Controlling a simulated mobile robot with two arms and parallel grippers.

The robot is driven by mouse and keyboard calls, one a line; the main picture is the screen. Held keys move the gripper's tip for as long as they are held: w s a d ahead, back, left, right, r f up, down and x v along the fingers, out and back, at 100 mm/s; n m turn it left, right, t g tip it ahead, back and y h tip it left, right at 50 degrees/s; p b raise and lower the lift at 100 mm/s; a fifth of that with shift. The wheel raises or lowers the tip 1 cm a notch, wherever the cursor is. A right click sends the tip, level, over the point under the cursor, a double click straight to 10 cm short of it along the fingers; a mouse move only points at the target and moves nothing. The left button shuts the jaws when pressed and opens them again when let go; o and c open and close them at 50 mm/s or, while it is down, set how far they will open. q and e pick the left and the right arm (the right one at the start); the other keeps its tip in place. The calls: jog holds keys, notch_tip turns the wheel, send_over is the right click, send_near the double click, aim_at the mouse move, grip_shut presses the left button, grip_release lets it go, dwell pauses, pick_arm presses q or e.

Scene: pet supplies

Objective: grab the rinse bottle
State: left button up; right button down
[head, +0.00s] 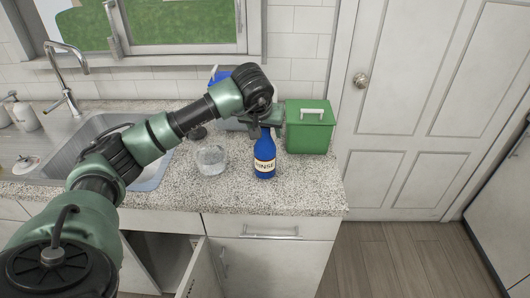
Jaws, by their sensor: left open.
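The rinse bottle (265,158) is dark blue with a white label that reads "RINSE". It stands upright on the speckled countertop, near the front edge. My left arm reaches across from the left, and my left gripper (264,121) is at the bottle's top. The fingers are open, and the arm's wrist hides part of them and the bottle's neck. I cannot tell whether the fingers touch the bottle. My right gripper is out of view.
A green box (309,134) with a white handle stands close right of the bottle. A clear round jar (211,159) stands to its left. A blue object (219,77) is partly hidden behind my arm. The sink (150,179) is at left. A cabinet door below hangs open.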

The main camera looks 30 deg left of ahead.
pick_arm(q)
jog(key=shift+w+a+f, duration=0.1)
jog(key=shift+w+f, duration=0.1)
jog(key=shift+f, duration=0.15)
grip_shut()
dwell(1.1)
jog(key=shift+r, duration=0.1)
